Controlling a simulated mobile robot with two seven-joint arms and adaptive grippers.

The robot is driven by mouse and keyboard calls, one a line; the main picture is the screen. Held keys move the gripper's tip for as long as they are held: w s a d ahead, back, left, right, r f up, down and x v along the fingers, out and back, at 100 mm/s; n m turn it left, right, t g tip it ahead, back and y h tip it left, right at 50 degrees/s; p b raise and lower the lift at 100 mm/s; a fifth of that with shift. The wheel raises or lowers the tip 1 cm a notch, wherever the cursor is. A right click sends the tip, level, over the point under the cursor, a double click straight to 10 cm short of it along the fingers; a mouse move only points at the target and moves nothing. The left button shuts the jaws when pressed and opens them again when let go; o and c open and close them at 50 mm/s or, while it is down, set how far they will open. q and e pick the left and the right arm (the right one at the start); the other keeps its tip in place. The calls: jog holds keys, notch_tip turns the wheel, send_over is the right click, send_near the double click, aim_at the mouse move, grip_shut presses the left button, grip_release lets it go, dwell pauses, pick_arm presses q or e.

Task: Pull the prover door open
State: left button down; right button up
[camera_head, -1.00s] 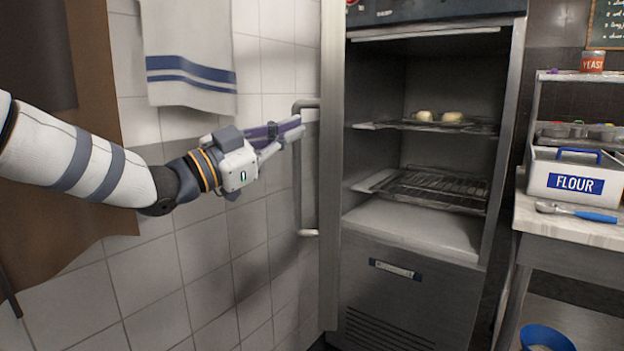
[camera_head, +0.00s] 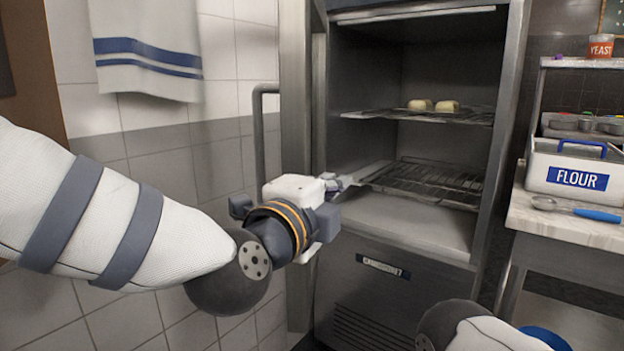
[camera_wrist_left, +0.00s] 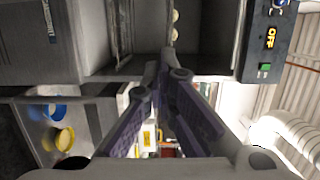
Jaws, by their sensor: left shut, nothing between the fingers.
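The prover (camera_head: 355,230) stands open in the head view, its door (camera_head: 295,90) swung out to the left and seen nearly edge-on. The door's long bar handle (camera_head: 259,140) is on the door's left face. Inside, two pale dough pieces (camera_head: 434,105) sit on the upper wire rack (camera_head: 385,114); the lower rack (camera_head: 425,180) is bare. My left gripper (camera_head: 345,182) is in front of the opening, to the right of the handle and apart from it. In the left wrist view its fingers (camera_wrist_left: 163,75) meet at the tips with nothing between them. My right gripper is out of view.
A worktop (camera_head: 560,225) at the right holds a white FLOUR bin (camera_head: 570,175) and a blue-handled scoop (camera_head: 580,212). A blue bucket (camera_head: 548,338) is low at the right. A striped towel (camera_head: 147,50) hangs on the tiled wall. Part of my right arm shows at the bottom.

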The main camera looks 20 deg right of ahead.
aim_at(301, 139)
pick_arm(q)
jog(key=w, duration=0.5)
jog(key=shift+a, duration=0.35)
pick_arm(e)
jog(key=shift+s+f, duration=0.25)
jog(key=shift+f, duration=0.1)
